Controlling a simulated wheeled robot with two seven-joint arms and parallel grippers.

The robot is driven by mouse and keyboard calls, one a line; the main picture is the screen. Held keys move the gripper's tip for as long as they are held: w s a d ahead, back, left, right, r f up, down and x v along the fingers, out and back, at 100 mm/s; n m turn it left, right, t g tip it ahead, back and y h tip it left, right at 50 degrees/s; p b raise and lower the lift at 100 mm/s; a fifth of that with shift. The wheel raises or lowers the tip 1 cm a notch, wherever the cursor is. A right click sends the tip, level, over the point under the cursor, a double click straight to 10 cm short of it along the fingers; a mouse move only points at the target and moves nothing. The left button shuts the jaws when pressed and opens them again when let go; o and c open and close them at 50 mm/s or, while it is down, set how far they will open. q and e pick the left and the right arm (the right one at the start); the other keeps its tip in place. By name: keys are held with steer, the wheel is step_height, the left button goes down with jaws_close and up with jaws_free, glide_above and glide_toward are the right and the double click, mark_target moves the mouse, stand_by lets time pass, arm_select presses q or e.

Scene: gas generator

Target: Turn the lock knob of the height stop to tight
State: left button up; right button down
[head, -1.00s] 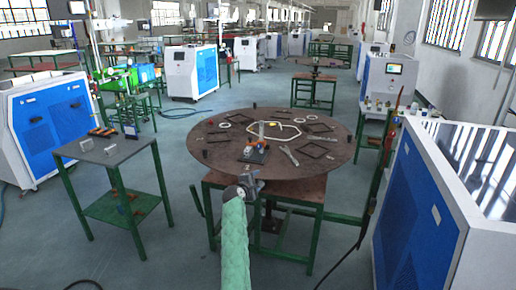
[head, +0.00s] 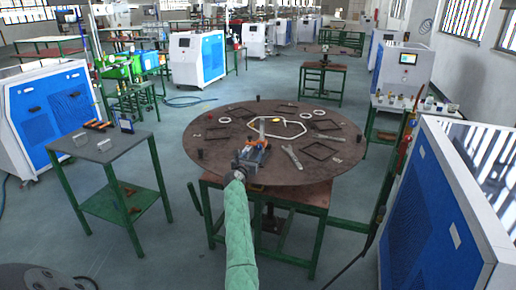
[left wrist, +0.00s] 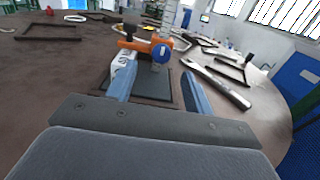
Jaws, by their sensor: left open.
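The height stop (head: 263,128) stands on the round brown table, with its foot hidden behind my left gripper in the head view. In the left wrist view it has an orange body (left wrist: 138,43), a dark flat base (left wrist: 150,85) and an upright scaled post (left wrist: 168,18). A round blue knob (left wrist: 162,53) faces me on the orange body. My left gripper (head: 247,160) is open and empty. Its two blue-grey fingers (left wrist: 160,82) point at the stop, one on each side of the knob's line, apart from the knob. My right gripper is out of view.
On the round table (head: 205,165) lie a wrench (head: 293,157), dark square frames (head: 322,149), pale rings and a hexagonal frame around the stop. A small side table (head: 120,150) stands left. A blue and white cabinet (head: 425,205) stands close on the right.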

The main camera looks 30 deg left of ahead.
mark_target(259, 148)
arm_select(q)
steer(key=x, duration=0.3)
steer(key=p+x, duration=0.1)
steer(key=x, duration=0.1)
steer(key=shift+w+f, duration=0.25)
steer(key=shift+w, duration=0.15)
steer(key=shift+w+r, duration=0.2)
steer(key=shift+w, duration=0.25)
steer(key=shift+w+a+f, duration=0.1)
steer(key=shift+w+f, duration=0.1)
steer(key=shift+w, duration=0.05)
steer(key=shift+s+r, duration=0.1)
steer(key=c, duration=1)
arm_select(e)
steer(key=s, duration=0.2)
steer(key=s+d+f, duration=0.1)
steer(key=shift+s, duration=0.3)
